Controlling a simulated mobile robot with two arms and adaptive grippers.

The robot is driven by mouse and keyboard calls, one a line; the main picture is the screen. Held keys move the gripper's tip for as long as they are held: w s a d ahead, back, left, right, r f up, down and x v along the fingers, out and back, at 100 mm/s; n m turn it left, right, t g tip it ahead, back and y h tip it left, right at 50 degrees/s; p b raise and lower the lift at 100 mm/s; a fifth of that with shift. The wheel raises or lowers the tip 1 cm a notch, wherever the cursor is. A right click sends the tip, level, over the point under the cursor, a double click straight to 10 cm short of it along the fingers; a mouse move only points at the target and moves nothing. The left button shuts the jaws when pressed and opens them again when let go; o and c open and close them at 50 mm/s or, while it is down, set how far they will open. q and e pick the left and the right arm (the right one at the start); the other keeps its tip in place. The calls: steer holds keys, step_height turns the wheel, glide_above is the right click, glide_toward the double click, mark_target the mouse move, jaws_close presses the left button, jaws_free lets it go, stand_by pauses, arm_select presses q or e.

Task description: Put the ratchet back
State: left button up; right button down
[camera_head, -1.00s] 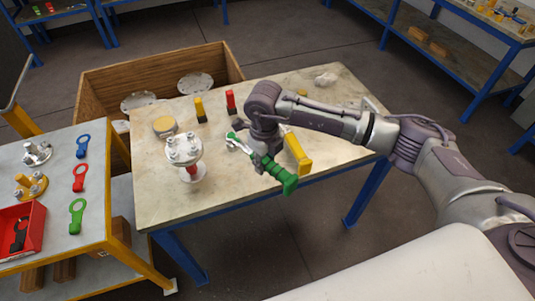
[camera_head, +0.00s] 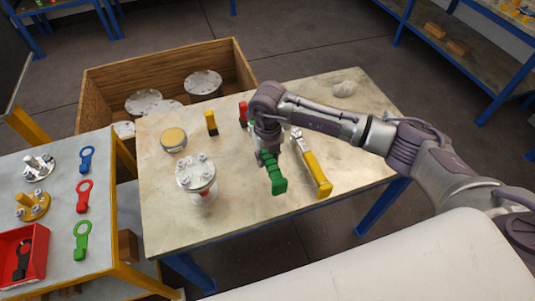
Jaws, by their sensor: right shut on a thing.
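A ratchet with a green handle (camera_head: 273,177) is in my right gripper (camera_head: 267,151), which is shut on it over the table's right half. The handle points toward the near edge; the ratchet's head is mostly hidden by the gripper and wrist. I cannot tell whether the ratchet touches the table. A yellow-handled tool (camera_head: 316,172) lies just to its right, roughly alongside and apart from it. My left gripper is not in view.
The worktable (camera_head: 240,213) also bears a flanged vessel (camera_head: 197,176), a round yellow-topped piece (camera_head: 173,138), and yellow (camera_head: 211,123) and red (camera_head: 243,113) upright items. A wooden crate (camera_head: 95,92) stands behind. A side bench (camera_head: 60,187) holds ring-ended tags. The table's near left is clear.

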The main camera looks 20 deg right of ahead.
step_height(320, 180, down, 3)
steer(key=shift+w+f+b, duration=0.15)
steer(key=shift+f+b, duration=0.05)
steer(key=shift+b, duration=0.75)
step_height(320, 180, down, 3)
steer(key=shift+r+b, duration=0.15)
steer(key=shift+b, duration=1)
steer(key=shift+f, duration=0.25)
steer(key=shift+w+f+b, duration=0.1)
steer(key=shift+f+b, duration=0.1)
steer(key=shift+b, duration=0.15)
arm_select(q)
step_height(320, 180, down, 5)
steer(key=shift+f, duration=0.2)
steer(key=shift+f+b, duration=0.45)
arm_select(e)
steer(key=shift+f, duration=0.5)
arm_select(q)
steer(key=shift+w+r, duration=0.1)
arm_select(e)
steer(key=c, duration=0.7)
jaws_free()
steer(key=shift+c, duration=0.2)
